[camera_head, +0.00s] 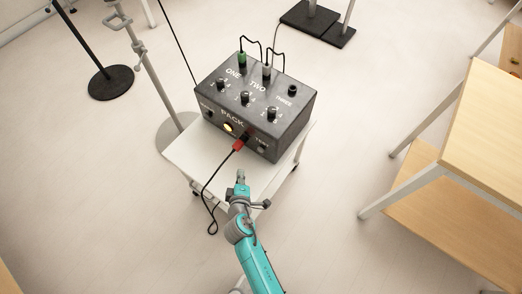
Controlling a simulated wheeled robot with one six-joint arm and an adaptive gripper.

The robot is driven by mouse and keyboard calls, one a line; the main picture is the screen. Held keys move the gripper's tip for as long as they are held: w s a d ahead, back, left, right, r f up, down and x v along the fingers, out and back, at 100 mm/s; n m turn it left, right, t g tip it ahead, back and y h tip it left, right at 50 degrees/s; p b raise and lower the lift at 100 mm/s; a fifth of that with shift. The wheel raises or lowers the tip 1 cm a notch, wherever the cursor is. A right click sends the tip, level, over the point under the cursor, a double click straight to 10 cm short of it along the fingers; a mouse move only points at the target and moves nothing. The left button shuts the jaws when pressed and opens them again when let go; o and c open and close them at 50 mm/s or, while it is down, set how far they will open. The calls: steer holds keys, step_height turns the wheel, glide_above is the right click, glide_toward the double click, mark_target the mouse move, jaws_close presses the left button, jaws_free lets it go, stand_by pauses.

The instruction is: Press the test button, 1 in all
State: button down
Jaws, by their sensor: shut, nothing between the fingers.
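A dark grey control box (256,106) stands on a small white table (190,150). Its front face carries the word PACK, a lit yellow lamp (228,127) and a red plug (238,145). My gripper (240,175) is shut and empty. It appears in front of the box, below and left of the button in the picture, with a gap between them. Whether the button is pressed in is too small to tell.
The box top has several black knobs, a green plug (242,59), a grey plug (267,71) and an empty-looking socket under THREE. A black cable (204,190) hangs from the red plug past the table edge. A wooden shelf unit (490,150) stands right; stands with black bases stand behind.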

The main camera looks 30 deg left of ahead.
steer(key=shift+w+d, duration=0.15)
steer(key=shift+w, duration=2)
steer(key=shift+w+d, duration=0.1)
steer(key=shift+w, duration=2)
steer(key=shift+w, duration=0.15)
steer(key=shift+w, duration=0.25)
steer(key=shift+w+d, duration=0.1)
steer(key=shift+w, duration=0.3)
steer(key=shift+s, duration=0.85)
steer(key=shift+s+a, duration=0.15)
steer(key=shift+s, duration=1.1)
steer(key=shift+s+a, duration=0.1)
steer(key=shift+s, duration=1.15)
